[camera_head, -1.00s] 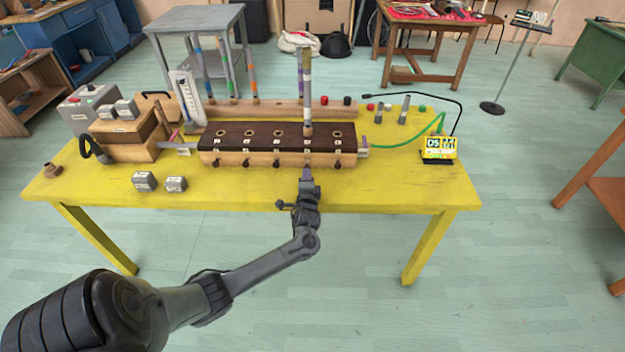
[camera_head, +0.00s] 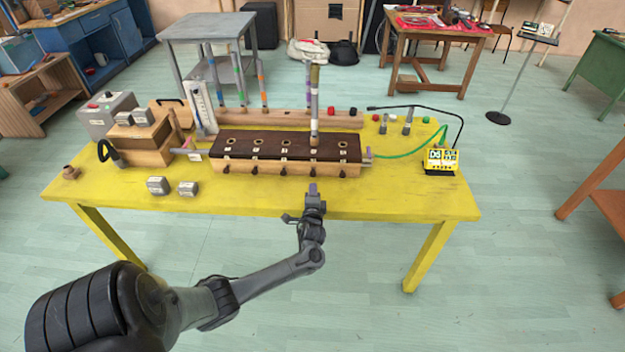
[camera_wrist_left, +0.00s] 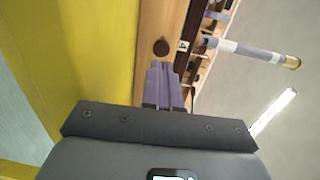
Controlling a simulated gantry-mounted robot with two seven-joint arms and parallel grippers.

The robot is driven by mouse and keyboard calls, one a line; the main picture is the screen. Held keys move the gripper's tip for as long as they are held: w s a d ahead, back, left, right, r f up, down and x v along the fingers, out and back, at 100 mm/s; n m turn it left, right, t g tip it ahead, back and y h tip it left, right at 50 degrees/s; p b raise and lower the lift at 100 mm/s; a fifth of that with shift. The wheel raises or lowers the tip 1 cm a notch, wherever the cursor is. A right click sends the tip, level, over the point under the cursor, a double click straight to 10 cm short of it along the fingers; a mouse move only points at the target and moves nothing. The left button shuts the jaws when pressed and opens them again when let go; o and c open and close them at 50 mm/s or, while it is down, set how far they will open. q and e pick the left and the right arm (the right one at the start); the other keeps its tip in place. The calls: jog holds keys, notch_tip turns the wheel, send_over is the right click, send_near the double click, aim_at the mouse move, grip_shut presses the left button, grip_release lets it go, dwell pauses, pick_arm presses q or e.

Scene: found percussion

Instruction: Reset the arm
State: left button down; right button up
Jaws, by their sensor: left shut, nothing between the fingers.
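My left gripper (camera_head: 313,188) is shut and empty. It is at the front edge of the yellow table (camera_head: 400,200), in front of the right part of the wooden block with holes (camera_head: 290,168). In the left wrist view its purple fingers (camera_wrist_left: 163,85) lie together, and the block's wooden front with a dark knob (camera_wrist_left: 161,47) shows just beyond them. A tall striped tube (camera_head: 315,105) stands upright in the block, near its right end. It also shows in the left wrist view (camera_wrist_left: 250,50). My right gripper is not in view.
Two small grey boxes (camera_head: 158,186) lie at the table's front left. More tubes (camera_head: 238,75) stand in a rack behind the block. A yellow display (camera_head: 440,160) with a green cable is at the right. The table's front right is clear.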

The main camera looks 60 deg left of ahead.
pick_arm(q)
jog(key=s+d+f+m+h+p, duration=0.15)
jog(key=s+d+f, duration=0.25)
jog(key=s+d, duration=0.65)
jog(key=d+f+h, duration=0.2)
jog(key=d+h, duration=0.4)
jog(key=d, duration=0.7)
jog(key=s+d+r+n+g+h, duration=0.2)
jog(key=s+d+r+h, duration=0.3)
jog(key=d, duration=0.5)
jog(key=s+d+r+n+g+h, duration=0.25)
jog(key=s+d+r, duration=0.3)
jog(key=d, duration=0.45)
notch_tip(320, 180, up, 34)
jog(key=p, duration=3.4)
jog(key=shift+r+n+h+p, duration=0.25)
jog(key=shift+n+h+p, duration=0.05)
jog(key=shift+p, duration=0.1)
